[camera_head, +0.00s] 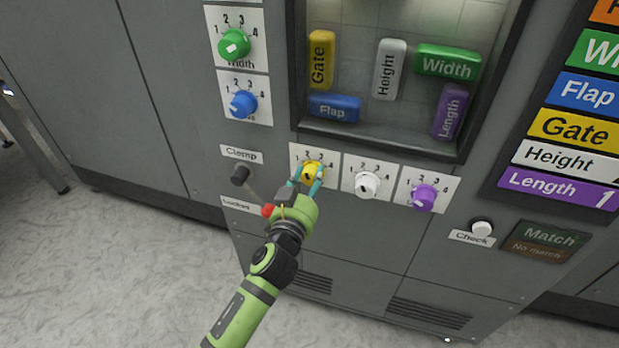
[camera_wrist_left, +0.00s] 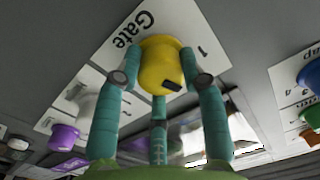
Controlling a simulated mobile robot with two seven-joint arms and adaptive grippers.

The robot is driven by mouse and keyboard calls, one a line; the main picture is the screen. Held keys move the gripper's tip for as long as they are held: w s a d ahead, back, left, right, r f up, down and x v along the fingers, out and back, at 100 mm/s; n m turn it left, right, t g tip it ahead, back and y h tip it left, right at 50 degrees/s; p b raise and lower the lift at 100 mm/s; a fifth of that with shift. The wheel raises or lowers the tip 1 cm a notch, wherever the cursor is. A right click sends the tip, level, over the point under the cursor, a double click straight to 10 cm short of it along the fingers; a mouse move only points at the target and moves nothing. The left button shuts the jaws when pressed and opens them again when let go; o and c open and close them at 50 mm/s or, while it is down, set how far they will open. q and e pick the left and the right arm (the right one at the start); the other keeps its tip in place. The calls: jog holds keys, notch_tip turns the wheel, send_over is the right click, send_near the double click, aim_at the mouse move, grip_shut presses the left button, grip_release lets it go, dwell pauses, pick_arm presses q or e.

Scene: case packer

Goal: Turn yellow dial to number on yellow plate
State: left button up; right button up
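The yellow dial (camera_head: 313,171) sits on a white number plate (camera_head: 299,153) below the window. My left gripper (camera_head: 306,179) is at this dial, with its teal fingers around it. In the left wrist view the fingertips press close against both sides of the yellow dial (camera_wrist_left: 160,65), and a third finger is below it. A dark mark shows on the dial's lower edge there; "Gate" and a 1 are readable on its plate (camera_wrist_left: 150,22). The yellow Gate plate (camera_head: 575,129) is at the right; its number is cut off by the picture edge. My right gripper is not in view.
A red-knobbed clamp lever (camera_head: 268,210) is close beside my left gripper. A white dial (camera_head: 367,185) and a purple dial (camera_head: 424,197) are to the right. Green (camera_head: 234,44) and blue (camera_head: 243,104) dials are upper left. A check button (camera_head: 482,228) is farther right.

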pick_arm(q)
jog(key=shift+w+r+m, duration=0.1)
jog(key=shift+r+m, duration=0.15)
jog(key=shift+m, duration=0.05)
jog(key=m, duration=0.2)
jog(key=shift+r+m, duration=0.15)
jog(key=shift+m, duration=0.15)
jog(key=shift+m+p, duration=0.45)
jog(key=shift+m, duration=1.95)
jog(key=o, duration=1.1)
jog(key=shift+o, duration=0.2)
jog(key=shift+w+d+f, duration=0.1)
jog(key=shift+w+f, duration=0.05)
jog(key=shift+f, duration=0.1)
jog(key=shift+s+f, duration=0.1)
jog(key=shift+s, duration=0.1)
jog(key=v, duration=1.1)
jog(key=shift+s+a, duration=0.25)
jog(key=shift+s, duration=0.05)
